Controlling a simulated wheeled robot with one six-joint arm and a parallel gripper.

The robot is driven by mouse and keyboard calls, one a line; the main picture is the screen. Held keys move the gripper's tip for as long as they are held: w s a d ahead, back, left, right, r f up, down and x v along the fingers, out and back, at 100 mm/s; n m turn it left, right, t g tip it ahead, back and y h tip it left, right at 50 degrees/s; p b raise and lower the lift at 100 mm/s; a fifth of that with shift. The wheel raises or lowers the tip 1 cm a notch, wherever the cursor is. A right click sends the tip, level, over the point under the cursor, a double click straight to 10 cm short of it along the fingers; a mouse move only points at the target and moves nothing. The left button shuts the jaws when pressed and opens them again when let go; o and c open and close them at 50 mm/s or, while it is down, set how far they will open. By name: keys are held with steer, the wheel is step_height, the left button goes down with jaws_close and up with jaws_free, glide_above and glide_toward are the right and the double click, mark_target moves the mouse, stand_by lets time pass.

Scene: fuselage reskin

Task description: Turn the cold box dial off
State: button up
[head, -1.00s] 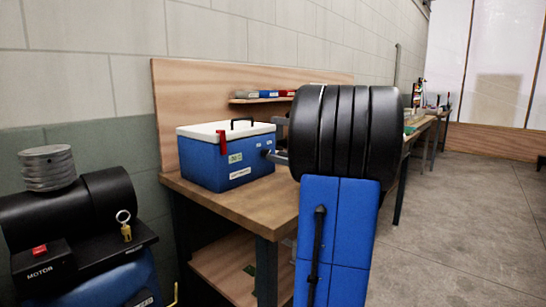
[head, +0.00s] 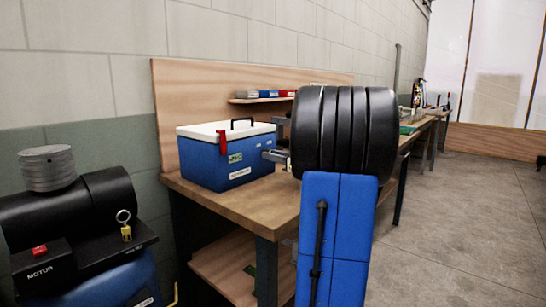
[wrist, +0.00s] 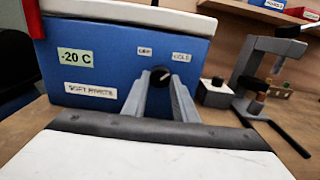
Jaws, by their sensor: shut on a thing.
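The cold box (head: 205,165) is blue with a white lid and stands on the workbench; its front fills much of the wrist view (wrist: 100,75). Its small black dial (wrist: 160,75) is on the front face, below an OFF label (wrist: 145,51) at upper left and a COLD label (wrist: 181,57) at upper right. A pale mark on the dial seems to point to the upper right, toward COLD. My gripper (wrist: 160,88) is shut on the dial, one grey finger on each side. In the head view my gripper (head: 274,156) is at the box's right face, and the dial is hidden.
The wooden workbench (head: 225,212) has a back panel and a small shelf (head: 262,100). Right of the dial, the wrist view shows a small grey box with a black knob (wrist: 214,92) and a grey stand (wrist: 262,75). A black motor unit (head: 75,215) stands at left.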

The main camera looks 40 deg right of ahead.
steer(key=n, duration=1.3)
steer(key=shift+d+n, duration=0.1)
steer(key=shift+n, duration=2.3)
steer(key=o, duration=1.1)
steer(key=s, duration=0.5)
steer(key=s+d, duration=0.1)
steer(key=s, duration=1.1)
steer(key=shift+s+d, duration=0.15)
steer(key=shift+s, duration=0.05)
